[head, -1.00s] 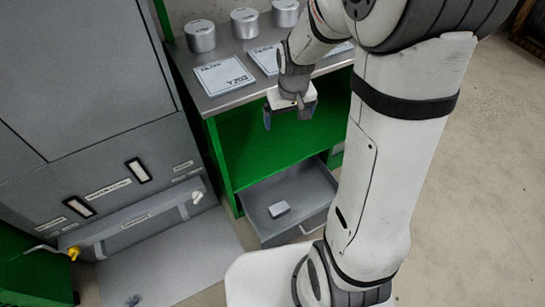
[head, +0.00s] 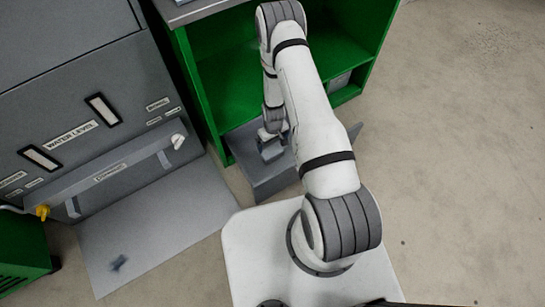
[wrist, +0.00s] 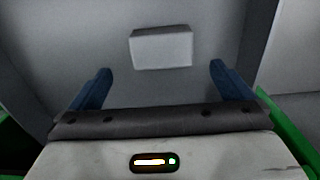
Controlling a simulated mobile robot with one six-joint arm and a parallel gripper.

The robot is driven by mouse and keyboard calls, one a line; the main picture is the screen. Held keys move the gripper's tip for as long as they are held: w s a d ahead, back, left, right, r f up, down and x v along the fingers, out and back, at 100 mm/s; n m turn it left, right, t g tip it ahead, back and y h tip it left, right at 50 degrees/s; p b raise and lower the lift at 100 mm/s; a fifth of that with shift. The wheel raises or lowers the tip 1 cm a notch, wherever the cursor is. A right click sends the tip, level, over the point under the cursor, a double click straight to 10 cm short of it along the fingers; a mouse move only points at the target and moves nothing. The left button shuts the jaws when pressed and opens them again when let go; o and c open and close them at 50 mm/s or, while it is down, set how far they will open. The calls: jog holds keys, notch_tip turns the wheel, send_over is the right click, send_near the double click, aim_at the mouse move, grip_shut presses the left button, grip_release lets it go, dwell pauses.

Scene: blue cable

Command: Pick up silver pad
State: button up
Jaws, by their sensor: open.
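The silver pad (wrist: 161,48) is a small pale grey block lying on the floor of the open grey drawer (head: 270,178). In the wrist view it sits ahead of and between my two blue fingers, apart from both. My gripper (wrist: 160,85) is open and empty, with its fingers wide apart. In the head view my gripper (head: 271,145) is over the drawer, and my arm hides part of the drawer; I cannot make out the pad there.
The drawer's grey walls surround the pad. The green cabinet (head: 215,75) stands behind the drawer.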

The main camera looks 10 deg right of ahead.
aim_at(273, 152)
jog(key=f, duration=0.2)
jog(key=f+b, duration=0.1)
jog(key=shift+s+f, duration=0.25)
jog(key=shift+f, duration=0.1)
notch_tip(273, 152, down, 6)
jog(key=shift+w+a+r+b, duration=0.1)
jog(key=shift+w+r+b, duration=0.1)
jog(key=shift+b, duration=1)
jog(key=shift+r, duration=0.1)
jog(key=shift+c, duration=0.4)
jog(key=c, duration=0.8)
